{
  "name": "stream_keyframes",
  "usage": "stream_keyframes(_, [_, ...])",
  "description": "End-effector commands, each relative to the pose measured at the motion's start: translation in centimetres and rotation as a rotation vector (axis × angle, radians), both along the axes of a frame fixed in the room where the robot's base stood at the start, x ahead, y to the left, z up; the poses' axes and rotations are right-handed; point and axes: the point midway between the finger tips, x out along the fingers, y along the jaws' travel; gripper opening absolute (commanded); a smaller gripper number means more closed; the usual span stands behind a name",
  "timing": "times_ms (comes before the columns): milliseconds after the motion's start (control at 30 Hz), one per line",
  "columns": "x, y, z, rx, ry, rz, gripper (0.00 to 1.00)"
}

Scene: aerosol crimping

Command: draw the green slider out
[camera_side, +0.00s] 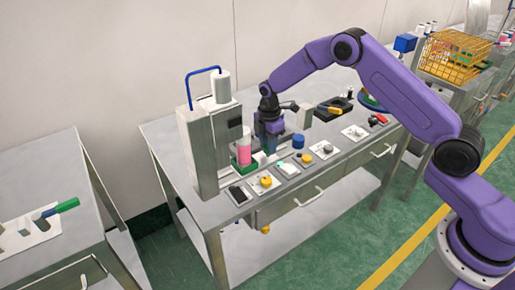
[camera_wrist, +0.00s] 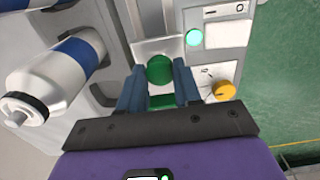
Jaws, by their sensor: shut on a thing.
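The green slider's round knob (camera_wrist: 160,69) shows between my gripper's two blue fingers in the wrist view, in front of a pale grey plate. A flat green part (camera_wrist: 162,101) also shows between the fingers, nearer my wrist. My gripper (camera_wrist: 160,80) is shut on the knob. In the side view my gripper (camera_side: 268,146) points down beside the crimping machine (camera_side: 200,150), just right of a pink can (camera_side: 243,152). A little green of the slider (camera_side: 259,157) shows at the machine's foot; my gripper hides most of the rest.
More small controls line the bench's front edge (camera_side: 270,192).

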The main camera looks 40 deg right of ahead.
Motion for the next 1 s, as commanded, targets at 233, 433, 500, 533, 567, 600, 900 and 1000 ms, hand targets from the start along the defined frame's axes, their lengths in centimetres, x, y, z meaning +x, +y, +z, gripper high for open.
stream_keyframes(233, [0.1,-4.6,0.0,-0.001,-0.001,-0.004,0.00])
stream_keyframes(433, [0.0,-6.6,0.0,-0.001,-0.002,-0.003,0.00])
stream_keyframes(500, [0.0,-6.9,0.0,-0.001,-0.002,-0.002,0.00])
stream_keyframes(533, [0.0,-6.9,0.0,-0.001,-0.002,-0.002,0.00])
stream_keyframes(567, [0.0,-7.0,0.0,-0.001,-0.002,-0.002,0.00])
stream_keyframes(600, [0.0,-7.0,0.0,-0.001,-0.002,-0.002,0.00])
stream_keyframes(900, [0.0,-7.2,0.0,-0.002,-0.001,-0.005,0.59])
stream_keyframes(1000, [0.0,-7.1,0.0,-0.002,-0.001,-0.003,0.59])
